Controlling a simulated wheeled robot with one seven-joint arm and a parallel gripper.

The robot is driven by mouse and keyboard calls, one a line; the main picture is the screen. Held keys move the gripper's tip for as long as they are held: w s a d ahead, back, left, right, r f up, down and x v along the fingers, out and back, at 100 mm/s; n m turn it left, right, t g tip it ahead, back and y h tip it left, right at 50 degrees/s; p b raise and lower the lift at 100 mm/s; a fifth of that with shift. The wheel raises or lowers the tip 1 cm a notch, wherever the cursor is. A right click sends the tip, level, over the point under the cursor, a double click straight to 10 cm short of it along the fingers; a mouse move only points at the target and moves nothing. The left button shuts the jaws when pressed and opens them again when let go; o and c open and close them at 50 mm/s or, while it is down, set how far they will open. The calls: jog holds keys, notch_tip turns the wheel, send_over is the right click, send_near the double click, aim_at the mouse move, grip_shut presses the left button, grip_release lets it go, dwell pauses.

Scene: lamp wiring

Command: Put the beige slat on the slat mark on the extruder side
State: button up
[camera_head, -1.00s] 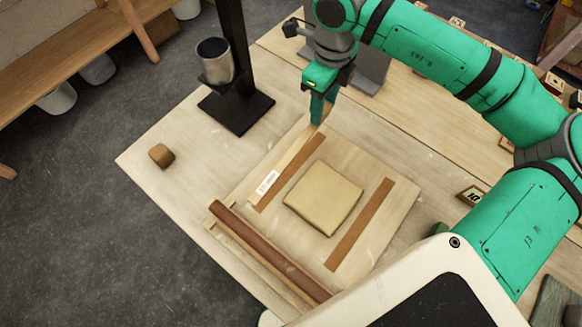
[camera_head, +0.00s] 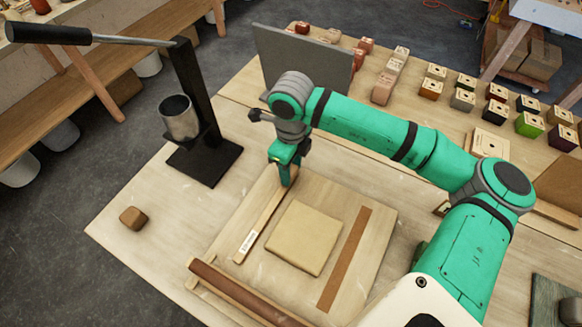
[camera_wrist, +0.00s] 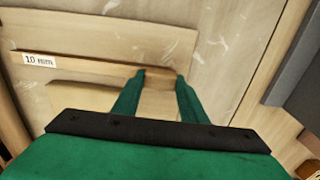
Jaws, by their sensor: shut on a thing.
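The beige slat (camera_head: 262,220), with a white label near its lower end, lies along the left, extruder-side edge of the clay slab. It covers the place of the left brown mark, none of which clearly shows. I cannot tell whether it rests on the board or hangs just above. In the wrist view the slat (camera_wrist: 95,68) runs left from my fingers, its label reading 10 mm. My gripper (camera_head: 287,180) is shut on its far end; the fingers (camera_wrist: 160,78) also show in the wrist view. The other brown mark (camera_head: 345,258) is bare, right of the slab.
The extruder (camera_head: 196,120), a black stand with a metal cup, stands at the left. The beige slab (camera_head: 304,238) lies mid-board. A brown roller (camera_head: 240,292) lies at the board's near edge. A small brown block (camera_head: 133,217) sits at left. A grey panel (camera_head: 300,62) stands behind my gripper.

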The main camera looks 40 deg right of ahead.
jog(key=o, duration=1.1)
notch_tip(320, 180, up, 12)
dwell(0.6)
